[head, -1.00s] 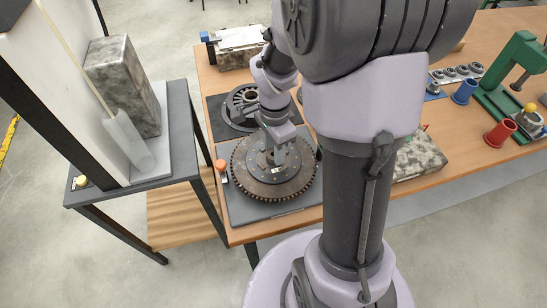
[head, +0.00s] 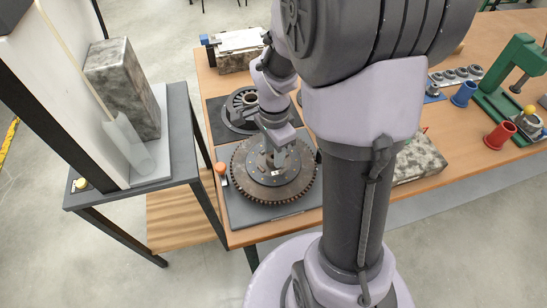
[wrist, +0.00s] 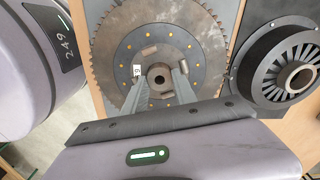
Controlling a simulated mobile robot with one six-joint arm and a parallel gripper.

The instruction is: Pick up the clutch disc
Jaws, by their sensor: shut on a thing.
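The clutch disc (head: 263,178) is a dark round plate with a raised hub. In the wrist view the disc (wrist: 160,50) shows a ring of yellow rivets and a small white label. It lies over the middle of a larger toothed flywheel (head: 242,190), whose rim shows around it. My gripper (head: 272,153) reaches down from above the disc's middle. In the wrist view my gripper (wrist: 160,78) has one finger on each side of the hub and is shut on it. I cannot tell whether there is a gap under the disc.
A finned round plate (head: 236,112) sits on a dark mat behind the flywheel. An orange-capped item (head: 221,167) stands at the flywheel's left. A dark side table (head: 183,115) adjoins the workbench. Red (head: 500,134) and blue (head: 464,94) cups and a green press (head: 510,75) stand at right.

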